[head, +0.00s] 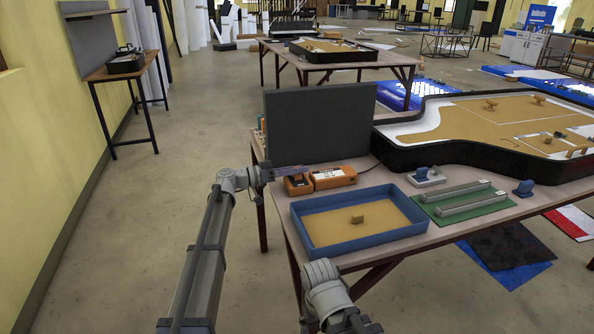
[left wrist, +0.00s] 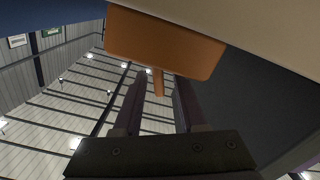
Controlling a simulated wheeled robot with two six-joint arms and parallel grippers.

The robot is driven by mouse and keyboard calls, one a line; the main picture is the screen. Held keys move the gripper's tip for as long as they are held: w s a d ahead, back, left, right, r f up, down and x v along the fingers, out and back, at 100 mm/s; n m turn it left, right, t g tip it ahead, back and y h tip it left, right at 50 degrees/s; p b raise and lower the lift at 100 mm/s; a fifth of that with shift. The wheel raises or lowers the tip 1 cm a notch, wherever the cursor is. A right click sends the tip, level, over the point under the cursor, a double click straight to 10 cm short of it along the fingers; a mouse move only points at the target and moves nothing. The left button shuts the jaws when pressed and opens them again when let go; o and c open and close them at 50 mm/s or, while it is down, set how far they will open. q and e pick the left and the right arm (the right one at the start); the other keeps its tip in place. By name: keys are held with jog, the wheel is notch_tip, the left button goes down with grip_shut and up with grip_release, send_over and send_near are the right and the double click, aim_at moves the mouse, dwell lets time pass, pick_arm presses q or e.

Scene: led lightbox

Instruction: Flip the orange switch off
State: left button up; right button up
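The orange switch box (head: 298,187) stands on the table behind the blue tray, beside a wider orange box (head: 333,178) with a pale top. My left gripper (head: 300,170) reaches in from the left, just above the switch box. In the left wrist view the underside of an orange body (left wrist: 165,45) fills the top, and a thin orange lever (left wrist: 158,83) sticks out from it. The two dark fingers of my left gripper (left wrist: 158,100) are apart, with the lever between them; I cannot tell whether either touches it. My right gripper's fingers are out of view.
A dark upright panel (head: 320,125) rises behind the orange boxes. A green board with rails (head: 460,208) and a large black-rimmed play field (head: 440,156) lie to the right.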

pick_arm(q)
jog(key=v, duration=0.8)
dwell(0.5)
